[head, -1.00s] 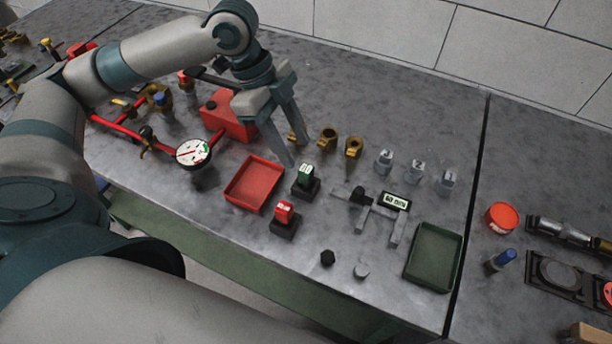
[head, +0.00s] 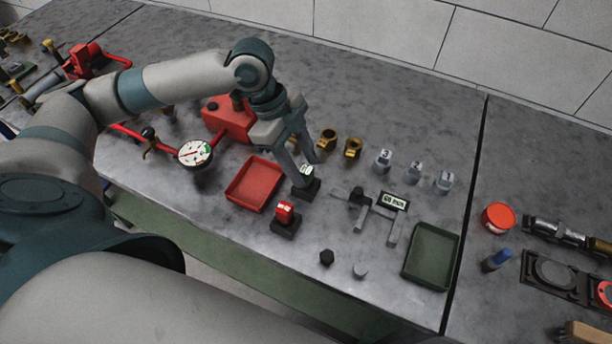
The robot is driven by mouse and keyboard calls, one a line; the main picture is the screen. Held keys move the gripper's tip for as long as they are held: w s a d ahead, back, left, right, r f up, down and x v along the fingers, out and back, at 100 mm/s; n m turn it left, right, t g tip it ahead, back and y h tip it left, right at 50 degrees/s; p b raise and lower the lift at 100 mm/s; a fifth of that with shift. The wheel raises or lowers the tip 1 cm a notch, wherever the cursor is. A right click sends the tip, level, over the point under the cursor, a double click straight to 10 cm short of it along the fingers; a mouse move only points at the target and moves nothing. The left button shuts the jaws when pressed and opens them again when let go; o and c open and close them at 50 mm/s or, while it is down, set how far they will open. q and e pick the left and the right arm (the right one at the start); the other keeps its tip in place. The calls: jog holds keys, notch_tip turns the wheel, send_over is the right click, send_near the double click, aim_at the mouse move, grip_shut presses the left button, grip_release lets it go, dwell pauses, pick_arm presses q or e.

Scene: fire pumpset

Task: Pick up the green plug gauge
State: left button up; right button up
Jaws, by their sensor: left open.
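The green plug gauge (head: 306,171) stands upright in a dark block (head: 307,189) on the grey bench, right of the red tray. My fingers hide part of it, and its pale label shows beside them. My left gripper (head: 305,171) points down at the gauge from behind and to the left, with its fingertips at the gauge's height. Its jaws are open; I cannot tell whether the fingers touch the gauge. My right gripper is not in view.
A red gauge (head: 285,211) in its own block stands just in front. A red tray (head: 252,184) lies to the left. A digital caliper (head: 393,203), a green tray (head: 432,256) and numbered grey pieces (head: 414,172) are to the right. Brass fittings (head: 327,140) stand behind.

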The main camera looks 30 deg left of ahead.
pick_arm(q)
jog(key=shift+d+f, duration=0.2)
jog(key=shift+f, duration=0.3)
jog(key=shift+d+f, duration=0.15)
jog(key=shift+f, duration=0.3)
grip_shut()
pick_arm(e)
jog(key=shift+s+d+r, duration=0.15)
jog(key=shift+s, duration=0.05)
